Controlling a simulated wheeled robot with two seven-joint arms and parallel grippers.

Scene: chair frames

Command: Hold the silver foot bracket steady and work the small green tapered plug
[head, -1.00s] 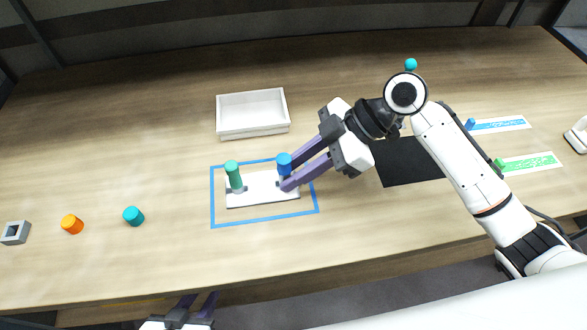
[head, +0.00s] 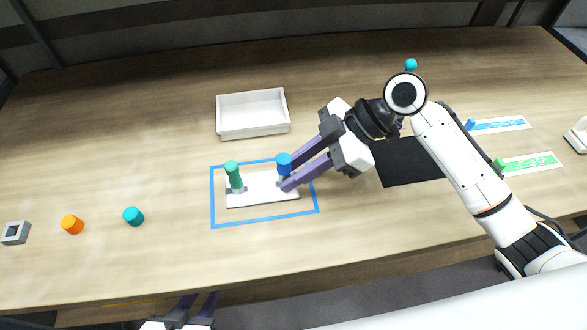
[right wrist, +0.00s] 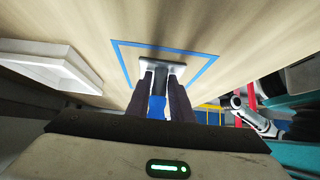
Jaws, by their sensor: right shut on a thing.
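The silver foot bracket (head: 262,198), a pale flat plate with grey sockets, lies inside a blue outline on the table. A green plug (head: 233,176) stands upright at its left end, and a blue plug (head: 284,163) stands at its right end. My right gripper (head: 285,182) is shut at the right end, its fingers on either side of the grey socket. In the right wrist view the fingers (right wrist: 160,90) flank the grey socket and the blue plug (right wrist: 157,106). A small green plug (head: 500,164) is at the far right. My left gripper (head: 199,297) is open and empty at the bottom edge.
A white tray (head: 252,132) stands behind the bracket. A teal plug (head: 133,216), an orange plug (head: 72,224) and a grey square block (head: 16,233) lie at left. A black mat (head: 408,170) and blue and green labels (head: 530,163) are at right.

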